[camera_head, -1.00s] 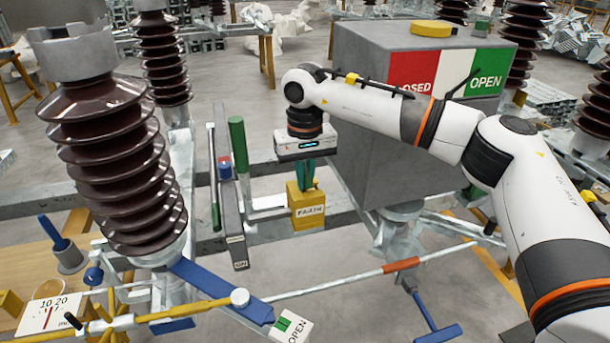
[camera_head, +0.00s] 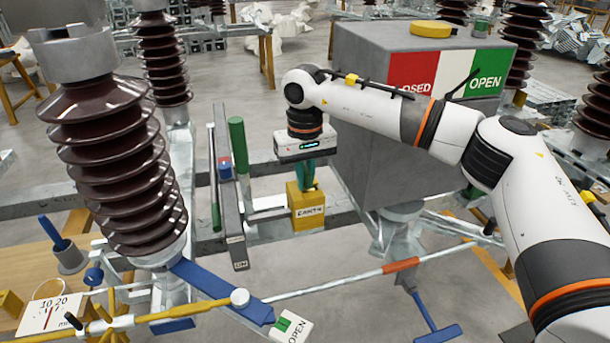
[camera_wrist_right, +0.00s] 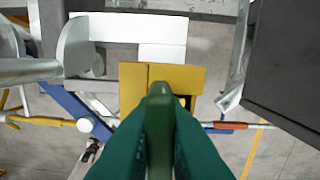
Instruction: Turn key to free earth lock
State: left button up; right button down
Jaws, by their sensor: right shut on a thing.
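The yellow earth lock box (camera_head: 306,212) with a label reading "EARTH" sits on the grey frame in the middle of the head view; its yellow top (camera_wrist_right: 187,78) also shows in the right wrist view. My right gripper (camera_head: 306,180) points down onto the box from above. Its green fingers are closed around a dark green key (camera_wrist_right: 160,105), seen between them in the right wrist view. The key's lower end and the keyhole are hidden by the fingers. My left gripper is not in view.
A green-handled lever (camera_head: 238,146) stands left of the box. A grey cabinet (camera_head: 390,140) with red and green signs stands close to the right. A brown ribbed insulator (camera_head: 115,165) is at left. A blue bar (camera_head: 215,290) and thin rod cross in front.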

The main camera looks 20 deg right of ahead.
jog(key=n, duration=0.6)
jog(key=shift+p, duration=0.4)
jog(key=c, duration=1.2)
grip_release()
jog(key=shift+o, duration=0.2)
jog(key=o, duration=0.6)
jog(key=shift+c, duration=0.2)
jog(key=shift+r, duration=0.1)
notch_tip(320, 180, up, 12)
jog(key=shift+f+b, duration=0.1)
jog(key=shift+b, duration=0.45)
